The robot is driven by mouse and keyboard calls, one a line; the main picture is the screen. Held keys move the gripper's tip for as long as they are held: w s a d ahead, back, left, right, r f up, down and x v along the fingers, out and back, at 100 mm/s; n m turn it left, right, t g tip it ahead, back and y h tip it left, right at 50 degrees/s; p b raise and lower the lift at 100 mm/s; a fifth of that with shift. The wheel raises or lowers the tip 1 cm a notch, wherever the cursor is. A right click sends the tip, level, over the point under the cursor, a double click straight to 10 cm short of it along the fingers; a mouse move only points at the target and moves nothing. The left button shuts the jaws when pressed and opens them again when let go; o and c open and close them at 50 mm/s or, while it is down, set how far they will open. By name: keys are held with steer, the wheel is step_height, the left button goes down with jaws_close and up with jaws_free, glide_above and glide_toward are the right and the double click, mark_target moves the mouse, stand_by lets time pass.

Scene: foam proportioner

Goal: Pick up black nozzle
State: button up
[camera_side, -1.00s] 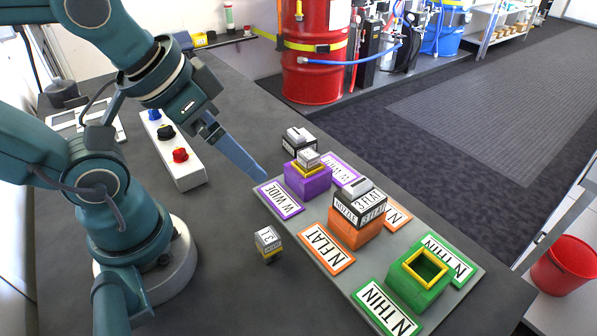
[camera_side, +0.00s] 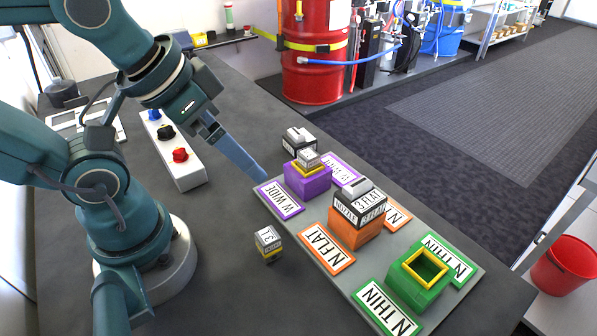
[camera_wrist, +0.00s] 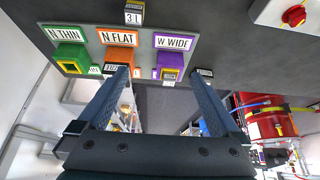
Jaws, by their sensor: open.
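My gripper (camera_side: 262,172) is open and empty, pointing down to the right above the edge of the purple W WIDE label. Its two fingers (camera_wrist: 158,78) are spread apart in the wrist view. A black nozzle with a grey top (camera_side: 297,141) stands on the table behind the purple block (camera_side: 308,180). It is partly hidden by the right fingertip in the wrist view (camera_wrist: 206,72). Another black-bodied nozzle with a grey top (camera_side: 360,204) sits on the orange block (camera_side: 354,236); its label reads FLAT. I cannot tell which one is named.
Another (camera_side: 268,243) stands alone on the table. The green block (camera_side: 418,280) has an empty yellow-rimmed opening. A white box with knobs (camera_side: 182,168) is near my arm. Bare table lies between.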

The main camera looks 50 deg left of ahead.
stand_by(0.3)
steer(key=w+r+m+t, duration=0.1)
steer(key=w+r+m, duration=0.25)
steer(key=w, duration=0.25)
glide_above(298, 131)
steer(key=d, duration=0.4)
step_height(298, 131, down, 7)
steer(key=a+f, duration=0.1)
steer(key=f, duration=0.1)
steer(key=s+a+f+n+g, duration=0.1)
steer(key=f, duration=0.1)
steer(key=a+f+n+g, duration=0.1)
steer(key=a+f, duration=0.1)
steer(key=shift+s+a+n, duration=0.1)
steer(key=shift+s+n, duration=0.15)
steer(key=shift+s, duration=0.05)
steer(key=shift+a+f, duration=0.1)
steer(key=shift+f, duration=0.1)
steer(key=shift+x, duration=2.25)
